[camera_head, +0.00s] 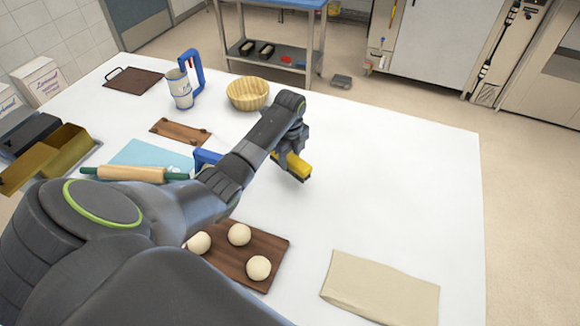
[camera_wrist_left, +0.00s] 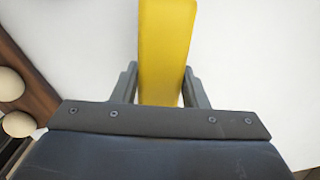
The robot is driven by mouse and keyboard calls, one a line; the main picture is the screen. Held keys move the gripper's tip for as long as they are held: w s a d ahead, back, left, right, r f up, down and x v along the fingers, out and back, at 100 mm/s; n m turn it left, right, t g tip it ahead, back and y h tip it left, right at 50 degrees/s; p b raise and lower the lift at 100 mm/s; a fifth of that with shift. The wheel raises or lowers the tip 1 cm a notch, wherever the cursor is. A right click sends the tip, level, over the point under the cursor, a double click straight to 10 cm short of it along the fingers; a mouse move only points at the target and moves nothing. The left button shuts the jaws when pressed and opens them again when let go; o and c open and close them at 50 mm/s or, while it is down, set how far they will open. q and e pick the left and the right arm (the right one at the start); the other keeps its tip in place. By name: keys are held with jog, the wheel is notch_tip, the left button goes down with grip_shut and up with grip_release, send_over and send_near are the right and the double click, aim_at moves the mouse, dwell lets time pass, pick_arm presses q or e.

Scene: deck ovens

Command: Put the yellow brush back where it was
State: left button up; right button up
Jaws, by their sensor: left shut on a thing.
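The yellow brush (camera_head: 297,164) is in my left gripper (camera_head: 295,174), above or at the white table in the middle of the head view. In the left wrist view the yellow brush (camera_wrist_left: 166,50) stands between the two dark fingers of my left gripper (camera_wrist_left: 161,88), which are shut on it. Only a plain yellow part of the brush shows, and its bristles cannot be made out. I cannot tell whether it touches the table. My right gripper is in neither view.
A wooden board (camera_head: 277,244) with dough balls (camera_head: 239,234) lies in front of the gripper. A folded cloth (camera_head: 380,288) lies at the front right. A basket (camera_head: 248,93), a jug (camera_head: 180,90) and a rolling pin (camera_head: 130,173) are left. The table's right side (camera_head: 410,190) is clear.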

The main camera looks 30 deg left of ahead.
aim_at(290, 167)
pick_arm(q)
notch_tip(290, 167, down, 3)
jog(key=shift+f, duration=0.1)
jog(key=shift+f+p, duration=0.3)
jog(key=shift+f, duration=0.2)
jog(key=shift+f, duration=0.2)
jog(key=o, duration=0.9)
jog(key=shift+o, duration=0.2)
jog(key=shift+r, duration=0.1)
